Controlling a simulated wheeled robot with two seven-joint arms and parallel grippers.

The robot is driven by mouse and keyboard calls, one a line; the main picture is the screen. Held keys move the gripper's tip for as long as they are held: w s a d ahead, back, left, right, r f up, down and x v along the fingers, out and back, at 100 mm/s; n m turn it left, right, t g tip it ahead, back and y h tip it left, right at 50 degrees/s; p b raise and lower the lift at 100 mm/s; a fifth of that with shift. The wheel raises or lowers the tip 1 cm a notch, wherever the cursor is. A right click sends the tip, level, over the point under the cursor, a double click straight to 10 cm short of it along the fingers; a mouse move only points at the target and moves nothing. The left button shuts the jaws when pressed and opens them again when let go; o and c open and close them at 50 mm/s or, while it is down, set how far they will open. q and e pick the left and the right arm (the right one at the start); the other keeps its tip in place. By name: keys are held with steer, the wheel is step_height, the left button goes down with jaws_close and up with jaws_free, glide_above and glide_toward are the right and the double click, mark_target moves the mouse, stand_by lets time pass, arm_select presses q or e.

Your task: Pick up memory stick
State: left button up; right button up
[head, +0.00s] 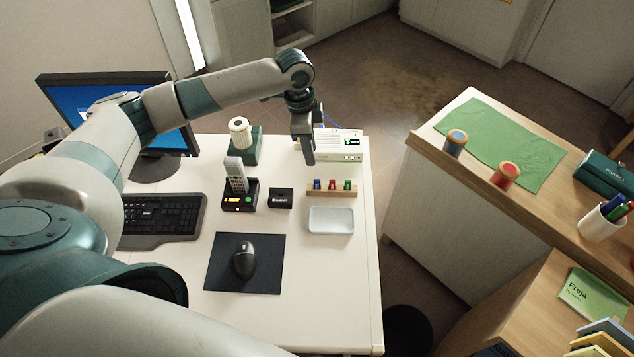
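Three small upright sticks, blue (317,184), red (332,185) and green (347,184), stand in a wooden holder (331,193) on the white desk. They look like memory sticks, but are too small to be sure. My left gripper (308,160) points down just behind the holder's left part, in front of the white box with a green display. I see its fingers nearly edge-on, so I cannot tell whether they are open or shut. Nothing shows held in it. My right gripper is not in view.
A pale tray (331,220) lies in front of the holder. A black box (280,198) and a phone in its dock (238,195) stand to its left. The white device (345,150) is behind. A mouse (244,260) rests on a dark mat. The desk's front right is clear.

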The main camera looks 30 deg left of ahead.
arm_select(q)
steer(key=p, duration=0.2)
glide_above(317, 180)
steer(key=a, duration=0.1)
step_height(317, 180, down, 7)
steer(key=shift+s+r, duration=0.15)
steer(key=shift+d+f, duration=0.1)
steer(key=shift+f, duration=0.3)
steer(key=f, duration=0.1)
steer(key=f+p, duration=0.2)
steer(key=shift+d+f, duration=0.25)
steer(key=shift+f, duration=0.45)
jaws_close()
